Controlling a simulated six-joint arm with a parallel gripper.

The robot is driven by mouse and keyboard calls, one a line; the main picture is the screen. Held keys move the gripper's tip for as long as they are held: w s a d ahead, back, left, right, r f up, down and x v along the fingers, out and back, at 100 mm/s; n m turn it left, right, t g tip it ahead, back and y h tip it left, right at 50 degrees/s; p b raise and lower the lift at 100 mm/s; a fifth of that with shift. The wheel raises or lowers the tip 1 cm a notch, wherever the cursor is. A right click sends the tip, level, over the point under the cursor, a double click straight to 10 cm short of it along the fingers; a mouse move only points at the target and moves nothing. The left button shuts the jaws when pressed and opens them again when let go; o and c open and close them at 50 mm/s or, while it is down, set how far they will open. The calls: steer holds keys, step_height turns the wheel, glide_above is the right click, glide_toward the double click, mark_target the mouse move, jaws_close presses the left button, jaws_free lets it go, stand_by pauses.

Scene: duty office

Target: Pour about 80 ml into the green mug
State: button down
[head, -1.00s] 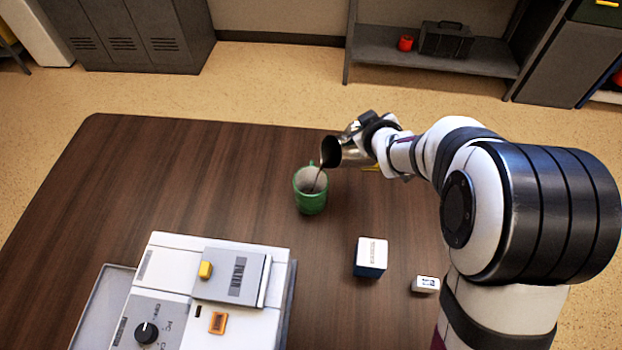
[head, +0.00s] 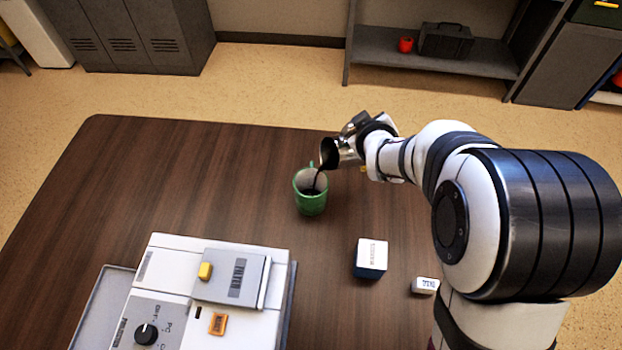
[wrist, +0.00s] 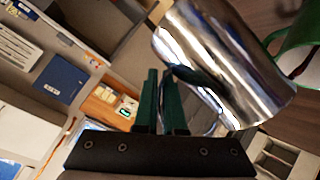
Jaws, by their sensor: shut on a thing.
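The green mug (head: 311,200) stands upright on the brown table, and dark liquid shows inside it. My gripper (head: 366,127) is shut on a shiny metal pitcher (head: 350,150), up and to the right of the mug. The pitcher is tilted with its dark mouth toward the mug, and a thin dark stream runs from it down into the mug. In the wrist view the fingers (wrist: 160,100) close at the handle side of the metal pitcher (wrist: 222,62). Part of the green mug (wrist: 298,45) shows at the upper right edge.
A white machine (head: 200,290) with a dial stands at the front left of the table (head: 200,180). A white and blue box (head: 371,257) and a small white box (head: 425,285) lie right of it. The table left of the mug is clear.

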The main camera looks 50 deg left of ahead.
steer(key=shift+s+a+r+n+t+b, duration=0.25)
steer(key=shift+s+r+t+b, duration=0.2)
steer(key=shift+s+b, duration=0.3)
stand_by(0.7)
steer(key=shift+s+r+n+b, duration=0.1)
steer(key=shift+r+n+b, duration=0.2)
steer(key=shift+b, duration=0.25)
stand_by(0.3)
steer(key=shift+m+g, duration=0.45)
steer(key=shift+m, duration=0.2)
steer(key=w+f, duration=0.1)
steer(key=w+d+f, duration=0.1)
steer(key=w, duration=0.1)
steer(key=shift+w+d, duration=0.2)
steer(key=shift+w, duration=0.05)
steer(key=shift+w+d+f+m+g+p, duration=0.1)
steer(key=shift+w+f+m+g+p, duration=0.25)
steer(key=shift+f+g, duration=0.45)
steer(key=shift+w+d+f+m+g+p, duration=0.1)
steer(key=shift+w+f+m+g, duration=0.35)
steer(key=shift+f, duration=0.6)
